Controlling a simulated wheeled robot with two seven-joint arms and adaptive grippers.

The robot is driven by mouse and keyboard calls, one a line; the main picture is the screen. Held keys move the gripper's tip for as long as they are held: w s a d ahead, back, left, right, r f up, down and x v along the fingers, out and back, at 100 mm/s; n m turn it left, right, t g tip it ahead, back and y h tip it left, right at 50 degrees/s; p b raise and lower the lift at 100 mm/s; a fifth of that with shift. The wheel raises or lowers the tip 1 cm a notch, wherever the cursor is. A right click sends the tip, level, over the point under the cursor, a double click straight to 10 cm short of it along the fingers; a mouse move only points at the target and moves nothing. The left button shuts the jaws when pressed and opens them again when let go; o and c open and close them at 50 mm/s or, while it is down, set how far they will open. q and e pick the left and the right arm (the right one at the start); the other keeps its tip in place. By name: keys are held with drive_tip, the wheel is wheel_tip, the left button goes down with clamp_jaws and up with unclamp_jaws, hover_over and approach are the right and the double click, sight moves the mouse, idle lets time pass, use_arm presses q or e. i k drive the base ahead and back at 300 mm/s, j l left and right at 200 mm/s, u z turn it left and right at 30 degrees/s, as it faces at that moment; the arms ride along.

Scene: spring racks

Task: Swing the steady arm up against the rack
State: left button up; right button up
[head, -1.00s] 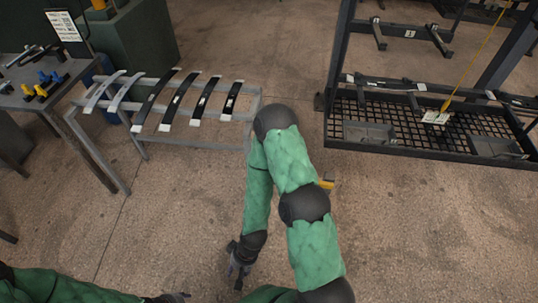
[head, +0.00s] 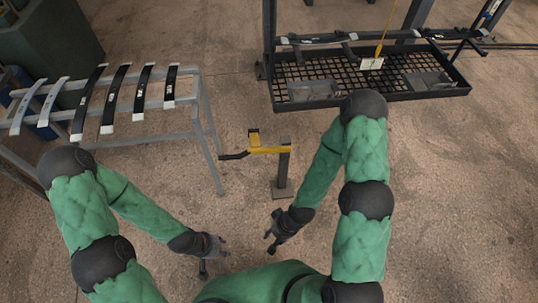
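The steady arm (head: 270,150) looks like a yellow bar with a dark handle at its left end. It sits on a short grey post (head: 283,170) on the floor and points left, away from the rack. The rack (head: 375,95), a dark frame with a mesh tray, stands behind it to the right. My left gripper (head: 212,256) is low in front, empty and apart from the post; its fingers look spread. My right gripper (head: 271,238) is below the post in the picture, empty, with fingers that look apart. Neither touches the steady arm.
A grey stand (head: 150,105) with several dark and pale leaf springs is at the left. A white tag (head: 371,64) hangs on a yellow cord over the mesh tray. The floor (head: 455,190) at the right is clear.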

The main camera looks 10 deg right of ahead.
sight(253, 133)
drive_tip(key=z, duration=0.35)
drive_tip(key=i+l+u, duration=0.1)
drive_tip(key=l, duration=0.25)
drive_tip(key=i+l, duration=0.3)
drive_tip(key=i+l+u, duration=0.15)
drive_tip(key=l, duration=0.25)
drive_tip(key=i+l, duration=0.2)
drive_tip(key=l, duration=0.15)
drive_tip(key=u, duration=0.05)
